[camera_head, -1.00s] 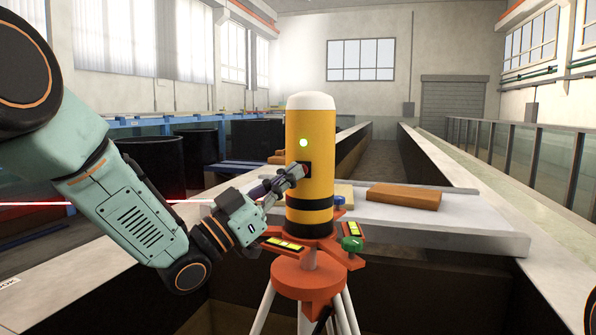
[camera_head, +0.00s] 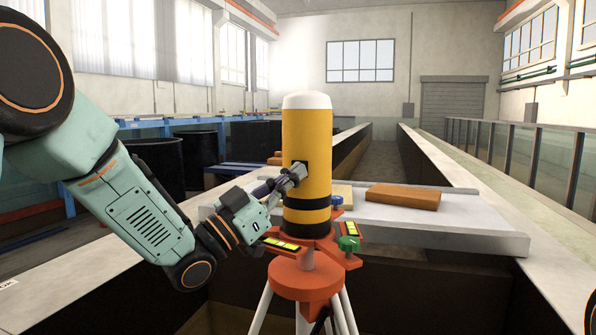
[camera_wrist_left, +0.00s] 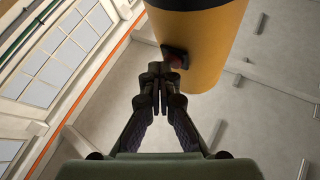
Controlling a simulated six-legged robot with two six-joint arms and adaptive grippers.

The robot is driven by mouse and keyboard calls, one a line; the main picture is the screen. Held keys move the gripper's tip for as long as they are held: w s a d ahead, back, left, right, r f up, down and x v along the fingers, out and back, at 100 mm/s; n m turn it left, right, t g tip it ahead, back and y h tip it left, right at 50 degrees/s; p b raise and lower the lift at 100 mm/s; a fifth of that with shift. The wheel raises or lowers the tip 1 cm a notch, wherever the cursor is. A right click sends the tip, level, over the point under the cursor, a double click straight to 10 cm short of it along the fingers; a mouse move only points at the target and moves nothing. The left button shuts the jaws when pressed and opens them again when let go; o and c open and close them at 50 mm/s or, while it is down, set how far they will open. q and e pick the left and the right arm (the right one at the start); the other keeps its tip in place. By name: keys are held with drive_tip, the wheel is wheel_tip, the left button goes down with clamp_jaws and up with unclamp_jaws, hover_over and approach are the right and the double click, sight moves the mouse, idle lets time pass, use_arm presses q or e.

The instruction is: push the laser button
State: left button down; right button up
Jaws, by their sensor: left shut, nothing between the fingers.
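The laser is a yellow cylinder (camera_head: 317,150) with a white cap and black bands, upright on an orange tripod mount (camera_head: 305,278). A dark square plate with a red button (camera_wrist_left: 177,60) sits on its side in the left wrist view. In the head view my gripper mostly hides that button. No green light shows on the cylinder and no red beam is visible. My left gripper (camera_head: 298,172) is shut and empty, its tips right at the plate. In the left wrist view the fingertips (camera_wrist_left: 160,76) are close beside the button; I cannot tell whether they touch.
Flume walls run along both sides.

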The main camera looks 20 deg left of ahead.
use_arm(q)
drive_tip(key=shift+s+a, duration=0.3)
drive_tip(key=shift+s, duration=0.2)
drive_tip(key=s, duration=0.6)
idle(0.3)
drive_tip(key=shift+a, duration=0.1)
